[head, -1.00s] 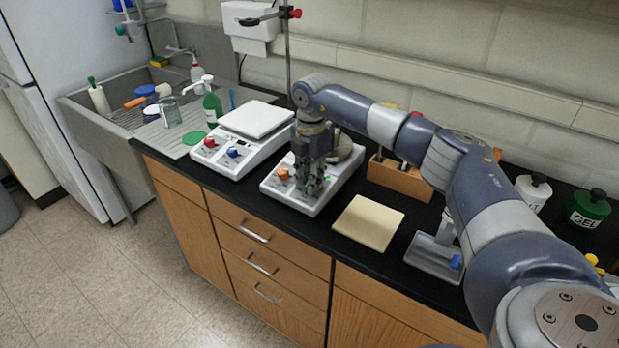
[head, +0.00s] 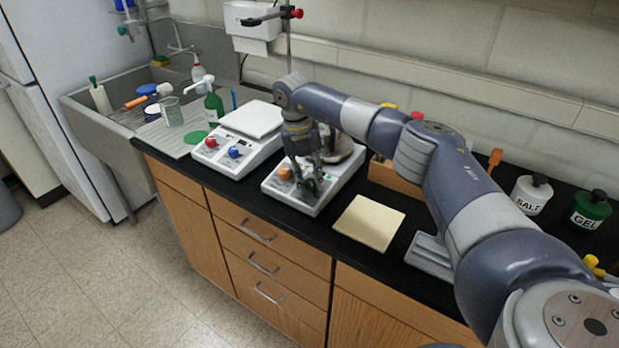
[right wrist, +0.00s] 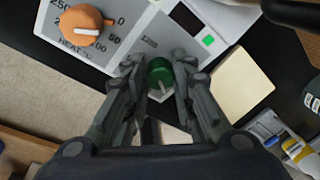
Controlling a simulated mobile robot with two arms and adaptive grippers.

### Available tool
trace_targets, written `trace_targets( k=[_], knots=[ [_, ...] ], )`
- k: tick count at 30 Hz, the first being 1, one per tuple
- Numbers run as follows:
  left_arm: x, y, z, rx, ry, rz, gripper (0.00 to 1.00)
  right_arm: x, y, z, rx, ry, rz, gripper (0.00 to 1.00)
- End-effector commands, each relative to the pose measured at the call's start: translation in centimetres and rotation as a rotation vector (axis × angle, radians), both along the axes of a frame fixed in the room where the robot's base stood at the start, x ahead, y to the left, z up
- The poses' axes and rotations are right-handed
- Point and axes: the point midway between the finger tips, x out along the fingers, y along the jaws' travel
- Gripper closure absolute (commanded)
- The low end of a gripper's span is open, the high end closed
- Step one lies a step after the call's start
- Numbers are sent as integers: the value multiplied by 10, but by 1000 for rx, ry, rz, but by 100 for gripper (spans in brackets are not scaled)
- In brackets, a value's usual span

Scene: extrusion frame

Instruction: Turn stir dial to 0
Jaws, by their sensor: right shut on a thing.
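The green stir dial (right wrist: 159,72) sits on the front panel of the white hotplate (right wrist: 120,18), with a pale pointer mark towards the bottom of the right wrist view. In the head view the dial (head: 311,186) is partly hidden by my fingers. My right gripper (right wrist: 159,80) is shut on the dial, one finger on each side. In the head view the right gripper (head: 308,180) reaches down to the hotplate's front right corner, its wrist tilted. The orange heat dial (right wrist: 84,24) is to the left, beside printed numbers. My left gripper is not in view.
A white balance-like device (head: 238,150) with a red and a blue dial stands left of the hotplate. A beige pad (head: 368,222) lies to its right. A wooden box (head: 392,176) is behind my right arm. Salt (head: 531,194) and gel (head: 589,209) bottles stand far right.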

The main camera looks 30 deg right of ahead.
Motion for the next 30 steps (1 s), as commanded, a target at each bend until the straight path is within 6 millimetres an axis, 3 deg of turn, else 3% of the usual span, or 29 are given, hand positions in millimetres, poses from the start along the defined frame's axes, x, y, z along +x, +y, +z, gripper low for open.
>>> trace_targets(
  k=[30],
  knots=[
    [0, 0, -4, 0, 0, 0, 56, 1, 3, 0, -76, 177, 895, 100]
  ],
)
